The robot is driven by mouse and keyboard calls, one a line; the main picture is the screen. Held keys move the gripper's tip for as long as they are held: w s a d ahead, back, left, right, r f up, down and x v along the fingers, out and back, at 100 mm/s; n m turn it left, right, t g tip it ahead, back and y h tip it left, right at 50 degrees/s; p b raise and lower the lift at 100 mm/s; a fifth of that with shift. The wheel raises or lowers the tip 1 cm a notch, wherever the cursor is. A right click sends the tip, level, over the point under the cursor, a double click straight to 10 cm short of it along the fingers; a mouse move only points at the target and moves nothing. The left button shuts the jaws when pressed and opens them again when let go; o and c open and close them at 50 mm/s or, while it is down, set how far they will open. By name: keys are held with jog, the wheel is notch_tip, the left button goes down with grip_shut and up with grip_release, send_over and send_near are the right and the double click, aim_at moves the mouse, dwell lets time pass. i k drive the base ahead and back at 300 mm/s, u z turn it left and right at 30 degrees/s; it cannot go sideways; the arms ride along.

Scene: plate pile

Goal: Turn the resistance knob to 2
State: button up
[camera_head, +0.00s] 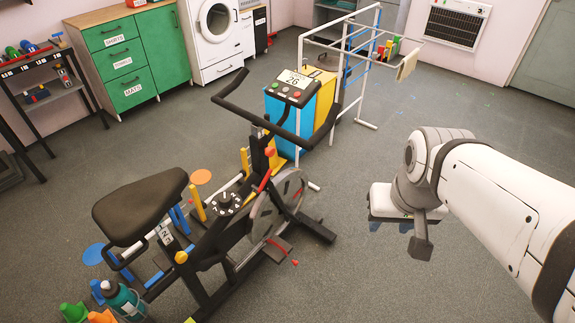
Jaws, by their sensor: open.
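An exercise bike stands left of centre with a black saddle (140,206) and a console (292,84) on its handlebars. A dark round resistance knob (226,200) with pale marks around it sits on the bike's frame between the saddle and the handlebars. The marks and the knob's setting are too small to read. My gripper (402,232) is open and empty. It hangs over the floor to the right of the bike, well apart from the knob, and is partly hidden by its own wrist.
The handlebars (237,109) and a flywheel (277,206) stand right of the knob. A yellow post (197,203) and orange disc (201,176) are close to it. A drying rack (336,105) and bins stand behind. Floor between bike and gripper is mostly clear.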

aim_at(225, 200)
jog(key=u, duration=1.35)
jog(key=k, duration=1.25)
jog(key=z, duration=0.45)
jog(key=i, duration=1)
